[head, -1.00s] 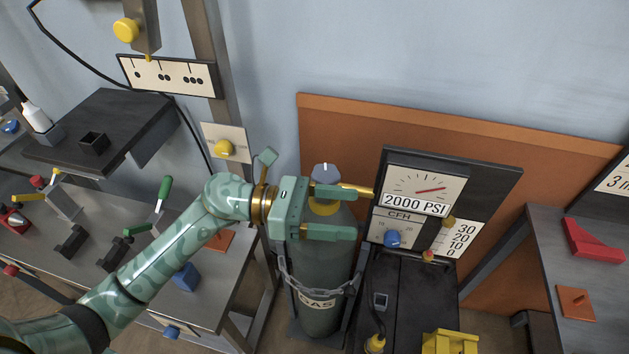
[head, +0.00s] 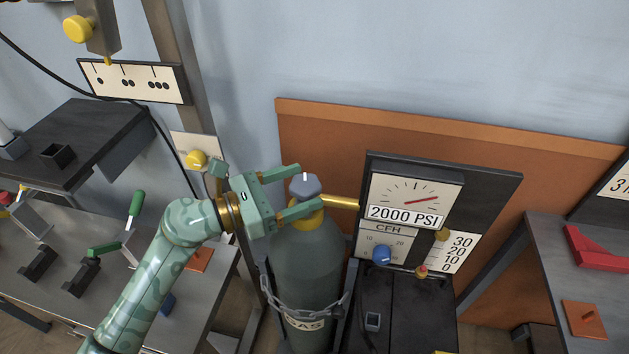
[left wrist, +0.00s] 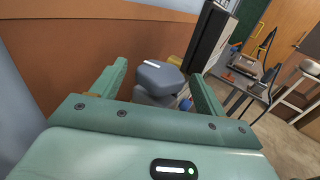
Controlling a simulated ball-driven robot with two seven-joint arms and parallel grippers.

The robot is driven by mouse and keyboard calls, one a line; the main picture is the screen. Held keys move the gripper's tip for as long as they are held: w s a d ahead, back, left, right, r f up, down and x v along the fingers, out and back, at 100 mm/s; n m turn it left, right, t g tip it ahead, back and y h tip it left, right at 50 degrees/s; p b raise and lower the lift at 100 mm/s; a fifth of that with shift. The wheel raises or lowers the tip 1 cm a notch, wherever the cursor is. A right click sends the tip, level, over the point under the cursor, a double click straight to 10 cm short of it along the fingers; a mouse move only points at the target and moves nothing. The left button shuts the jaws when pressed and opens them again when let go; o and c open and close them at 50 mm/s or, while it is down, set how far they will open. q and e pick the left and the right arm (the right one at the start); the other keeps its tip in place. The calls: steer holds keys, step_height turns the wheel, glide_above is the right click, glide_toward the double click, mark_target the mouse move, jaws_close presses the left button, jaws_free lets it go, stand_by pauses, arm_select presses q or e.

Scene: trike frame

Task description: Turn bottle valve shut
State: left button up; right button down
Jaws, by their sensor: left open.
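The gas bottle (head: 310,262) stands upright, dark green-grey, with a chain around it and a GAS label. Its valve knob (head: 305,186) is grey with a white mark, above a yellow collar. In the left wrist view the knob (left wrist: 160,76) lies between the fingers, slightly beyond their tips or near them; contact is not visible. My left gripper (head: 298,188) is open, with one finger behind the knob and one in front of it. The gauge (head: 413,199) reads 2000 PSI with a red needle. My right gripper is not in view.
A brass pipe (head: 340,202) runs from the bottle top toward the gauge panel. A blue knob (head: 381,254) sits below the gauge. An orange board (head: 300,125) stands behind. A bench with clamps (head: 60,245) is at left, another bench (head: 545,270) at right.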

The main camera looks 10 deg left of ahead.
mark_target(316, 181)
arm_select(q)
steer(key=x, duration=0.2)
steer(key=shift+w+d, duration=0.25)
steer(key=shift+d, duration=0.05)
steer(key=shift+w+d, duration=0.3)
steer(key=shift+d, duration=0.1)
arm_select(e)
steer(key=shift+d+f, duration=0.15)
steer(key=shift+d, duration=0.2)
arm_select(q)
steer(key=shift+c, duration=0.3)
steer(key=c, duration=0.9)
steer(key=m+g+h+b, duration=0.1)
steer(key=b, duration=0.1)
steer(key=m+g+h+b, duration=0.1)
steer(key=g+b, duration=0.1)
steer(key=shift+s+f+m+b, duration=0.1)
steer(key=shift+f+m+b, duration=0.2)
steer(key=shift+f, duration=0.1)
steer(key=shift+s+r+m+g, duration=0.15)
steer(key=shift+m+g, duration=0.15)
steer(key=shift+g, duration=0.3)
steer(key=shift+d+r, duration=0.1)
steer(key=shift+r, duration=0.15)
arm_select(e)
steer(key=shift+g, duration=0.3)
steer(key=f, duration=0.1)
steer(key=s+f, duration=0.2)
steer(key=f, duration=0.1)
